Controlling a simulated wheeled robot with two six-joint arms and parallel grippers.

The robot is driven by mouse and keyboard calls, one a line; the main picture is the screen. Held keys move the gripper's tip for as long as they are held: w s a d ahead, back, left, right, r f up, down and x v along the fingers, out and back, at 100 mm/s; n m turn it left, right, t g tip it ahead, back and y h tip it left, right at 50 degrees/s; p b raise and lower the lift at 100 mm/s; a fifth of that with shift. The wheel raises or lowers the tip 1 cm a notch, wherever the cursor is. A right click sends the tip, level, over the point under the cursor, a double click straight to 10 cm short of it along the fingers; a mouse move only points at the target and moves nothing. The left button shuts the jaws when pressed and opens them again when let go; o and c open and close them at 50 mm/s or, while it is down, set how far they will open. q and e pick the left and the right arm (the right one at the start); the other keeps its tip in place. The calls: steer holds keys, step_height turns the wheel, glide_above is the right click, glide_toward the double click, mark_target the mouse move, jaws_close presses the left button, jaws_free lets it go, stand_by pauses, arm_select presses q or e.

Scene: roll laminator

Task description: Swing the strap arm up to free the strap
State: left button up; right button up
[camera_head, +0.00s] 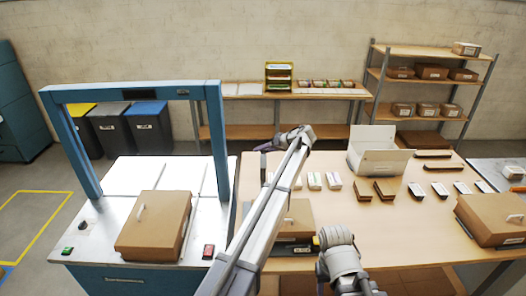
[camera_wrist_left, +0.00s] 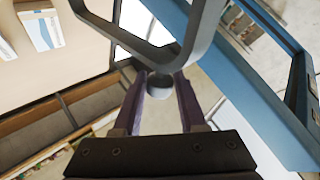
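My left gripper (camera_head: 266,147) is at the end of the arm reaching away, past the right post of a blue arch (camera_head: 130,92). In the left wrist view its two purple fingers (camera_wrist_left: 160,100) are apart. A grey bent bar (camera_wrist_left: 205,45), which may be the strap arm, crosses the top of that view. A rounded grey knob (camera_wrist_left: 160,85) shows between the fingers; I cannot tell whether they touch it. No strap can be made out. My right arm is at the lower middle of the head view; its fingers are not clear.
A brown box with a handle (camera_head: 155,222) stands on the bench by the arch. Another box (camera_head: 300,213) sits partly behind my left arm. The wooden table (camera_head: 410,235) holds a white open box (camera_head: 378,150) and several small packs. Bins stand behind the arch.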

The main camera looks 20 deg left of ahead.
arm_select(q)
steer(key=o, duration=0.4)
